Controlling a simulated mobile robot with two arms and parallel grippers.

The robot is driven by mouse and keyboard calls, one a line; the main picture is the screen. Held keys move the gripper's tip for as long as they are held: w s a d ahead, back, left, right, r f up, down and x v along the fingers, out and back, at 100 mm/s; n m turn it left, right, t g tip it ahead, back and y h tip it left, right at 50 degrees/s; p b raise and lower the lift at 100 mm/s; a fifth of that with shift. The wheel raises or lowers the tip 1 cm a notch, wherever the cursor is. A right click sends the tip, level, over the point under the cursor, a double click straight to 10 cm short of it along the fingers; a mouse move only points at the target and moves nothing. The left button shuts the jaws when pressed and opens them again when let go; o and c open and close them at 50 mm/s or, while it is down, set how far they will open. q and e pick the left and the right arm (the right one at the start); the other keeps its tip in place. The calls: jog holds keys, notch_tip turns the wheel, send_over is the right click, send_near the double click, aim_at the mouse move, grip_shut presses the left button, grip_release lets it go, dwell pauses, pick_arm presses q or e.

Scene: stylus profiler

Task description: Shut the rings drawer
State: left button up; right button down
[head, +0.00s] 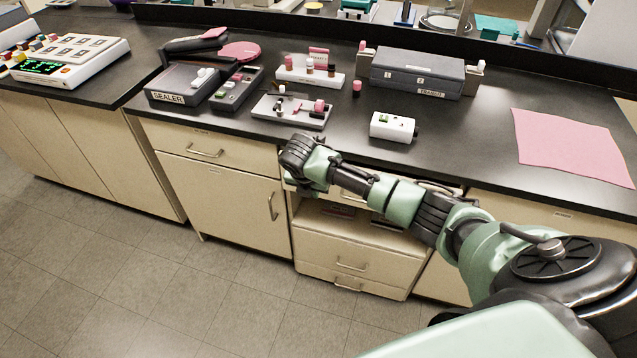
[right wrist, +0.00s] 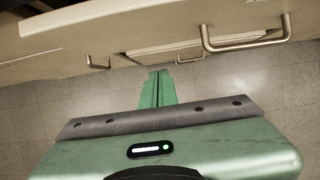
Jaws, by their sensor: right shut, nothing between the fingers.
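In the head view a drawer (head: 345,247) in the middle cabinet stands pulled out below the benchtop. Its front face is beige, and small items show in its dark interior, partly hidden by my right arm. I cannot read a label that marks it as the rings drawer. My right gripper (head: 305,178) is in front of the cabinet, near the left end of the top drawer row, above the open drawer. The right wrist view shows its green fingers (right wrist: 158,88) shut and empty, close to beige fronts with metal handles (right wrist: 245,42). My left gripper is out of view.
The black benchtop (head: 455,135) holds a sealer (head: 180,85), a grey case (head: 418,72), a white box (head: 393,127) and a pink mat (head: 570,145). A closed cupboard door (head: 225,205) stands left of the drawers. The tiled floor (head: 200,290) in front is clear.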

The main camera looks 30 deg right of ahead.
jog(key=shift+w+d+f, duration=0.5)
jog(key=shift+w+d, duration=0.3)
jog(key=shift+d, duration=0.1)
jog(key=shift+w+d+f, duration=0.5)
jog(key=shift+w+d, duration=0.3)
jog(key=shift+d, duration=0.1)
jog(key=w+d+b, duration=0.2)
jog(key=d, duration=0.1)
jog(key=shift+w+d+f+b, duration=0.1)
jog(key=shift+w+b, duration=0.2)
jog(key=shift+w, duration=0.1)
jog(key=shift+d+r, duration=0.1)
jog(key=shift+r, duration=0.25)
